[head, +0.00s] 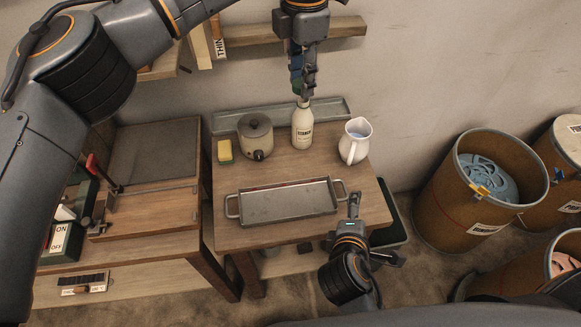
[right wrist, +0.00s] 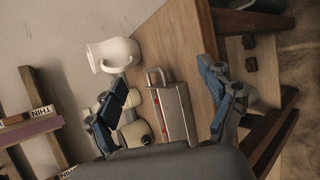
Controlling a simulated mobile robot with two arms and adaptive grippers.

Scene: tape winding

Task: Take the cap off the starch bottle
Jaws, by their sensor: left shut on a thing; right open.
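My left gripper (head: 303,92) reaches down from above and is shut at the bottle's top, around the cap. The cap is mostly hidden by the fingers, and I cannot tell whether it is still seated on the neck. My right gripper (head: 377,230) is open and empty by the table's front right edge. Its two fingers also show spread apart in the right wrist view (right wrist: 165,75).
A white pitcher (head: 355,141) stands right of the bottle; a lidded pot (head: 256,137) and a yellow-green sponge (head: 225,151) stand left. A metal tray (head: 288,205) lies in front. A long grey tray (head: 230,124) runs behind the bottle. Barrels (head: 440,205) stand at right.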

